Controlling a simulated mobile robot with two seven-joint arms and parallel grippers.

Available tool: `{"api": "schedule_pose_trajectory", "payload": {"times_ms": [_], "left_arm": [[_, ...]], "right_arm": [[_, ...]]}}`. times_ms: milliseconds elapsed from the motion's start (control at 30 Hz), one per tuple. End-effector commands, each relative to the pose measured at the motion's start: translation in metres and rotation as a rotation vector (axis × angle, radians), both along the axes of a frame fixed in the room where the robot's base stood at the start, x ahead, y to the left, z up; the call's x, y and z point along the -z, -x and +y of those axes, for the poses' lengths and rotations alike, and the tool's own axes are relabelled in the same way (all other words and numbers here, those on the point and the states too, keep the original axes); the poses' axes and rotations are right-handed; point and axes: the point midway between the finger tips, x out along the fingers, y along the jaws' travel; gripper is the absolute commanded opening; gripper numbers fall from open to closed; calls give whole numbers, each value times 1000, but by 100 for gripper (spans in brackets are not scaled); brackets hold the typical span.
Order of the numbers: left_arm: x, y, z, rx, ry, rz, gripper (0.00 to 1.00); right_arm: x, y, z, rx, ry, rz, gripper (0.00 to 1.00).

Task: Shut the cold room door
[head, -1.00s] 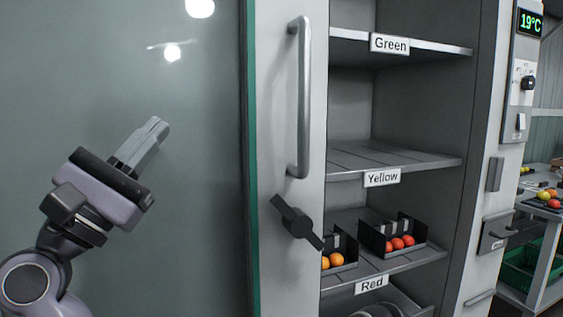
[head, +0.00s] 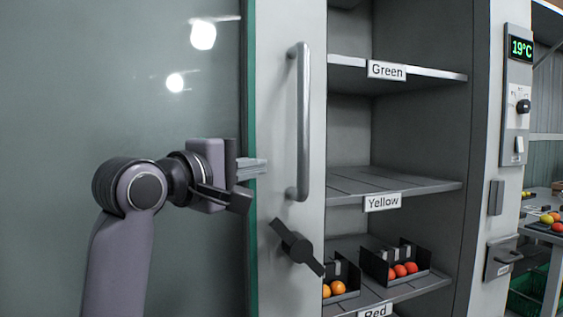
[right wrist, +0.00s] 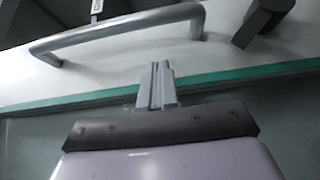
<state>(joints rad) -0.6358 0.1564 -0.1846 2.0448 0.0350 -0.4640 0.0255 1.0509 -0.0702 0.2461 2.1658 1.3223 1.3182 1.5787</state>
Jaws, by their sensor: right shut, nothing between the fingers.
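The cold room door (head: 180,120) is a large glass panel with a green edge and a pale frame. It stands open, with the shelves visible to its right. A vertical grey bar handle (head: 304,120) is on the frame, and a dark turn latch (head: 297,247) sits below it. My right gripper (head: 262,167) is shut and empty. Its fingertips are at the green edge, left of the handle; I cannot tell whether they touch the door. In the right wrist view the fingers (right wrist: 157,85) point across the green edge toward the bar handle (right wrist: 120,30). My left gripper is out of view.
Shelves labelled Green (head: 387,71), Yellow (head: 382,203) and Red stand behind the door. Dark boxes (head: 394,271) of tomatoes sit on the lowest visible shelf. A 19°C display (head: 521,48) is on the right frame, above a catch plate (head: 501,258). A table with tomatoes stands far right.

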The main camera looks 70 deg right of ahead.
Motion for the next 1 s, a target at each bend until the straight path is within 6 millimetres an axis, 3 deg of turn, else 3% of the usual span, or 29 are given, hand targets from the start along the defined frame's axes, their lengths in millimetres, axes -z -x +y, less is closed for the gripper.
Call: {"api": "schedule_pose_trajectory", "payload": {"times_ms": [100, 400, 1000], "left_arm": [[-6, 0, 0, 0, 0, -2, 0], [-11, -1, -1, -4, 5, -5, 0], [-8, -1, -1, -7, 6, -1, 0]], "right_arm": [[-2, 11, -20, 4, 1, -1, 0], [-1, 39, -32, 1, 1, 3, 0], [0, 39, -33, 0, 1, 3, 0]]}}
